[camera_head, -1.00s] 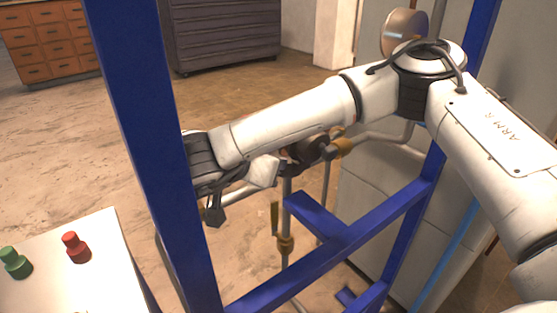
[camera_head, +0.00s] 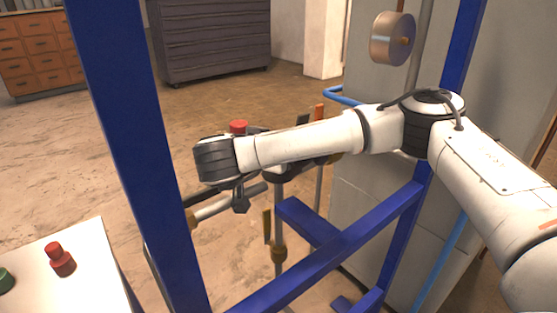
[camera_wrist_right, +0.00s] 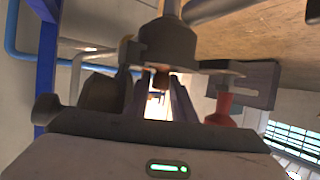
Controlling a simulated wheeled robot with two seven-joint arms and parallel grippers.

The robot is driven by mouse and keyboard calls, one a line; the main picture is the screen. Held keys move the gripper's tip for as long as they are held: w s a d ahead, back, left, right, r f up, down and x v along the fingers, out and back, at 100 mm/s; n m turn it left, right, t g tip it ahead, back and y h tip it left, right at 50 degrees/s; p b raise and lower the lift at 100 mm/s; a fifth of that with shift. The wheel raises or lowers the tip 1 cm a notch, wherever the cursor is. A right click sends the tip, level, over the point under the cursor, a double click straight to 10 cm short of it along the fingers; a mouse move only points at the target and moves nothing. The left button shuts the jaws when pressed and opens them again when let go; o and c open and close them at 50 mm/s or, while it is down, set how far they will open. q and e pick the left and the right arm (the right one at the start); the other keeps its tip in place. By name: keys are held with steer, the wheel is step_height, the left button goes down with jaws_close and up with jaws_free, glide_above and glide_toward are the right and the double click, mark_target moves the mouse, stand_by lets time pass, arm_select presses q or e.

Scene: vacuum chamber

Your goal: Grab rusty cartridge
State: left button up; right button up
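My right gripper's two fingers (camera_wrist_right: 161,103) show in the right wrist view with a gap between them. A dark rounded cylinder (camera_wrist_right: 168,42) with a small brownish end (camera_wrist_right: 161,76) is just beyond the fingertips. I cannot tell whether it touches them or whether it is the rusty cartridge. In the head view my right arm reaches left across the blue frame (camera_head: 335,262), its wrist over the pipework, and hides much of it. My left gripper is not in view.
A red knob (camera_head: 238,126) shows behind my wrist. A white table (camera_head: 100,285) at lower left holds a red piece (camera_head: 61,261) and a green one (camera_head: 5,281). A round metal disc (camera_head: 390,40) is by the grey cabinet. Open floor lies beyond the frame.

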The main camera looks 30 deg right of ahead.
steer(key=shift+c, duration=0.2)
jaws_close()
steer(key=shift+r, duration=0.15)
